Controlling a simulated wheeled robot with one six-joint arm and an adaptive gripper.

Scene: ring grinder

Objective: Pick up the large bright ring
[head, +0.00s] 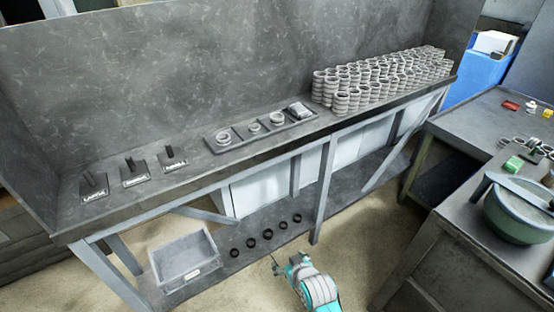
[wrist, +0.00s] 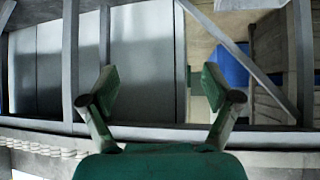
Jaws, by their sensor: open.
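In the head view, a tray (head: 212,147) on the bench holds a few light grey rings in separate compartments. The large bright ring (head: 223,137) appears to be the one in the left compartment; smaller rings (head: 254,127) and (head: 278,118) lie to its right. My gripper (wrist: 158,92) is open and empty in the wrist view, fingers wide apart, facing the bench's frame and pale panels. In the head view my arm is low in front of the bench, below and apart from the tray. The wrist view does not show the tray's rings.
Three labelled pegs (head: 129,172) stand left of the tray. Many stacked rings (head: 375,78) fill the bench's right end. Dark rings (head: 267,234) and a grey bin (head: 184,262) are on the lower shelf. A side table (head: 465,215) with a green bowl (head: 518,215) stands right.

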